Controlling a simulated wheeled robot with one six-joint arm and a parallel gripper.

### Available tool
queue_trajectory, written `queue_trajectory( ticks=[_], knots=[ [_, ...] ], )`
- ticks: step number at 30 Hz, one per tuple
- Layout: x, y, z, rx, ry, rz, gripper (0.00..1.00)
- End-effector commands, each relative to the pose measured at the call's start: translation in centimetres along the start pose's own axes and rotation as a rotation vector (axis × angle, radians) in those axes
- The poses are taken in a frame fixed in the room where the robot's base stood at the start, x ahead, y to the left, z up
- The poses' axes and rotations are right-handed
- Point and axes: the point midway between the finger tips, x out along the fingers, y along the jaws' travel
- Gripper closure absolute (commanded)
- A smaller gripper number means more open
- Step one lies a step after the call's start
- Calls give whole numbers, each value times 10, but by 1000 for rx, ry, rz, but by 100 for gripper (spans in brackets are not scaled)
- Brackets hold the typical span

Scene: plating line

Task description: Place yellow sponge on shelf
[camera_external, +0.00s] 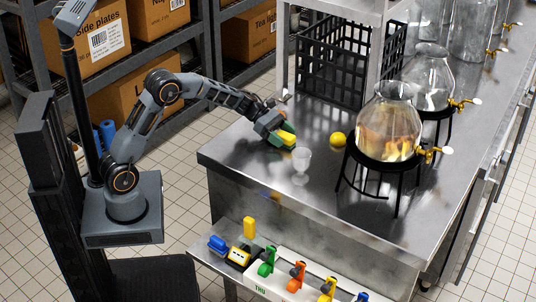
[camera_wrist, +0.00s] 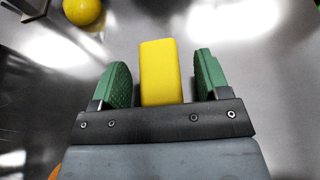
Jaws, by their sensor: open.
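The yellow sponge (camera_wrist: 160,70) is a block between the two green fingers of my gripper (camera_wrist: 161,82) in the wrist view. A narrow gap shows on each side of it, so the fingers are open around it and not pressed on it. In the external view my gripper (camera_external: 276,131) is low over the steel counter near its left edge, with the sponge (camera_external: 287,138) at the fingers. A shelf below the counter's front edge (camera_external: 225,249) holds several items. A grey storage rack (camera_external: 214,40) with shelves stands at the back left. I cannot tell which shelf the task names.
A lemon-like yellow ball (camera_external: 338,139) lies farther right. Glass dispensers (camera_external: 388,128) on black stands occupy the counter's right. A black crate (camera_external: 333,66) stands behind. The counter's front left (camera_external: 245,160) is clear.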

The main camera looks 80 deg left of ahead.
Motion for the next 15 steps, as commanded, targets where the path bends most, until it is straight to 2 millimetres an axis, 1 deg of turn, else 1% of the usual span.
queue_trajectory(
  ticks=[2,7,8,15],
  knots=[
    [4,0,0,1,0,0,31],
    [4,0,0,0,0,1,31],
    [4,0,0,0,0,1,33],
    [3,0,0,0,0,1,56]
  ],
)
